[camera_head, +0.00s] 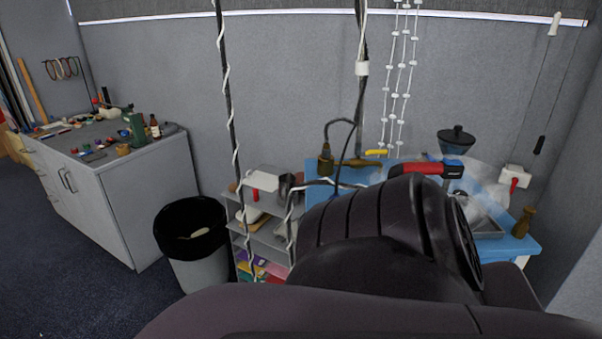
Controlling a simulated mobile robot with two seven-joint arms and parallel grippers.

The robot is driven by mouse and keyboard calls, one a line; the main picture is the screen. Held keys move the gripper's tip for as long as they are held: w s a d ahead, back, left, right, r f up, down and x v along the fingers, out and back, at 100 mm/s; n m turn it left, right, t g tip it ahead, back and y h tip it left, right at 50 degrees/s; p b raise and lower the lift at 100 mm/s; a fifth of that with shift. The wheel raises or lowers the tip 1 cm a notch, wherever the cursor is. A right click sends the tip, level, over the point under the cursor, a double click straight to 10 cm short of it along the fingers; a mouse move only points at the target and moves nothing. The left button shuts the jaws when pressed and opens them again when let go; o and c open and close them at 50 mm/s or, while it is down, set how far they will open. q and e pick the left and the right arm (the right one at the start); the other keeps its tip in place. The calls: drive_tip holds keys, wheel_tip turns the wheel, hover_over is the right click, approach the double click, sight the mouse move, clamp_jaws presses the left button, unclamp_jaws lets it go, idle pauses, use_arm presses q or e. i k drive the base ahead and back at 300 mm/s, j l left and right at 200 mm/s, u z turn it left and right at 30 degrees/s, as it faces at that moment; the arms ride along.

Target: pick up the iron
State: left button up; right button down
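No iron can be made out for certain. On the blue table (321,168) at the back right lies an object with a red and black handle (426,169); its lower part is hidden, so I cannot tell whether it is the iron. A small brown item with a dark cord (325,160) stands at the table's left end. A large dark ribbed part, apparently of my own arm, covers the lower middle and right and hides much of the table. Neither of my grippers shows.
A grey cabinet (138,200) with small items on top stands at the left. A black-lined bin (196,262) and a grey shelf unit (262,232) stand left of the table. Poles wound with white cord rise in front. Dark carpet (75,285) is free at lower left.

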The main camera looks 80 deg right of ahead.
sight(446, 172)
drive_tip(key=z, duration=3.3)
drive_tip(key=i+l, duration=0.1)
drive_tip(key=l, duration=0.25)
drive_tip(key=l+u, duration=0.1)
drive_tip(key=l, duration=0.2)
drive_tip(key=i, duration=0.05)
